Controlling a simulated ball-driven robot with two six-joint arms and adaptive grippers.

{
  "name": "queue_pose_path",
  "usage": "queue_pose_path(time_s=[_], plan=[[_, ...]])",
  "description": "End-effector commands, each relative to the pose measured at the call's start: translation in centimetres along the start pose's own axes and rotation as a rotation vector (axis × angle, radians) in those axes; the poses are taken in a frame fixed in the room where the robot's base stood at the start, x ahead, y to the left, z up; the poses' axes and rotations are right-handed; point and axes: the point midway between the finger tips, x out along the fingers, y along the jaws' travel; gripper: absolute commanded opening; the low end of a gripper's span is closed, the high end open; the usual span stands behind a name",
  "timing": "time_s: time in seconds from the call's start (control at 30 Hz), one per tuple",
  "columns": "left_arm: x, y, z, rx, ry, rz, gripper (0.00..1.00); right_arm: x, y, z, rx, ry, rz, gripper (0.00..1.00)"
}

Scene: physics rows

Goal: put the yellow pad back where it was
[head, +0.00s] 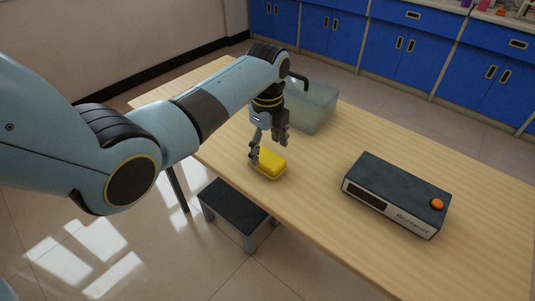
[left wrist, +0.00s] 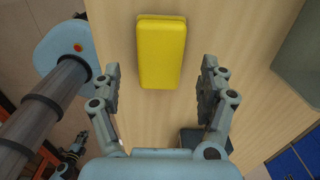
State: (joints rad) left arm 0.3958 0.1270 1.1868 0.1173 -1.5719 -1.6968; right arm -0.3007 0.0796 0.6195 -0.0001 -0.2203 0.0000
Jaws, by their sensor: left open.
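The yellow pad (head: 268,164) lies flat on the wooden table near its front edge in the head view. It also shows in the left wrist view (left wrist: 161,52), at the top middle, lying lengthwise between the lines of the fingers. My left gripper (head: 267,147) is just above and behind the pad in the head view. In the left wrist view its two fingers (left wrist: 161,92) are spread wide, with nothing between their tips but table and the near end of the pad. The gripper is open and empty.
A dark box with an orange knob (head: 395,194) stands on the table to the right. A translucent greenish bin (head: 314,108) stands behind the left gripper. The wooden table (head: 475,212) is clear between them. A dark-topped stool (head: 236,204) is below the front edge.

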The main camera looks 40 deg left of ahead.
Motion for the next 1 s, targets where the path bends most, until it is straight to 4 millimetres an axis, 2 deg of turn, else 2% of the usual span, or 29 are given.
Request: queue_pose_path(time_s=[0.03, 0.2, 0.4, 1.0], plan=[[-1.6, -0.1, 0.0, 0.000, -0.001, -0.005, 0.77, -0.5, 0.0, -0.1, 0.000, 0.001, -0.001, 0.00], [-5.2, -0.1, 0.0, 0.000, -0.001, -0.004, 0.77, -0.9, -0.1, -0.2, 0.001, 0.002, -0.001, 0.00], [-7.6, 0.0, 0.0, 0.000, 0.000, -0.001, 0.77, -1.2, 0.0, -0.3, 0.001, 0.003, -0.001, 0.00], [-8.0, 0.0, 0.0, 0.000, 0.000, 0.000, 0.77, -1.2, 0.0, -0.3, 0.001, 0.003, -0.001, 0.00]])
